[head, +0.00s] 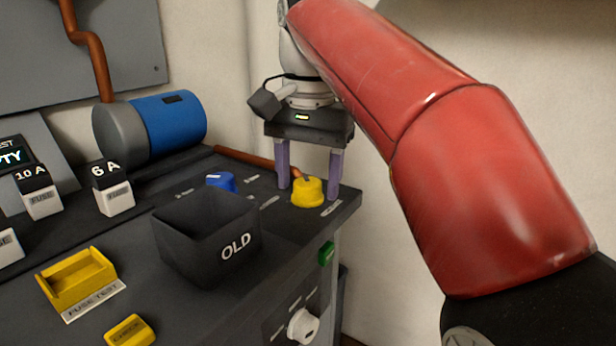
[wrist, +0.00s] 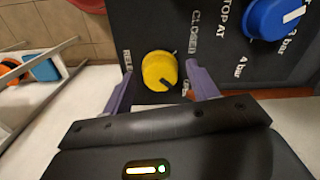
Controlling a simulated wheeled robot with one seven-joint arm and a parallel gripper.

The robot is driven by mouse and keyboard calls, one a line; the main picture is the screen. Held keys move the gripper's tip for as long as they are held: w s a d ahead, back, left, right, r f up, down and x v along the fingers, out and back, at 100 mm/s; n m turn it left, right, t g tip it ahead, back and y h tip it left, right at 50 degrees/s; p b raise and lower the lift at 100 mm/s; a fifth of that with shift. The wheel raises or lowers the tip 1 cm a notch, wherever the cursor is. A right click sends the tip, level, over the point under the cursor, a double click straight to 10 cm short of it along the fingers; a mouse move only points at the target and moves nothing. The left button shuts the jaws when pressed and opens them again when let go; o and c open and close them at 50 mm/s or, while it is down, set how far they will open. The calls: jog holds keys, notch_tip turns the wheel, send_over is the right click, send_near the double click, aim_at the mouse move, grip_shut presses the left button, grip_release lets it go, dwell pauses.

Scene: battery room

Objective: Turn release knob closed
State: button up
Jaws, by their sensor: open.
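The yellow release knob (head: 307,192) stands near the right corner of the dark bench top. In the wrist view the round yellow knob (wrist: 158,68) carries a short dark mark near its lower right edge. Labels beginning "RELE" (wrist: 127,66) and reading "CLOSED" (wrist: 193,31) are printed beside it. My gripper (head: 309,191) is above the knob, pointing down, with its two purple fingers apart. In the wrist view my gripper (wrist: 160,74) has one finger on each side of the knob. I see no clear contact, and nothing is held.
A blue knob (head: 221,181) sits left of the yellow one, nearer the black "OLD" bin (head: 207,238). A copper pipe (head: 243,157) runs behind toward the yellow knob. A blue and grey cylinder (head: 150,125), fuses and a yellow fuse holder (head: 77,277) stand further left.

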jog(key=c, duration=1)
jog(key=shift+r+n+p, duration=0.1)
jog(key=shift+n+p, duration=0.2)
jog(key=n+p, duration=0.3)
jog(key=shift+r, duration=0.15)
jog(key=n+p, duration=0.1)
jog(key=n, duration=0.3)
jog(key=shift+p, duration=0.4)
jog(key=n, duration=0.5)
jog(key=shift+w, duration=0.1)
jog(key=n, duration=0.5)
jog(key=shift+n, duration=0.3)
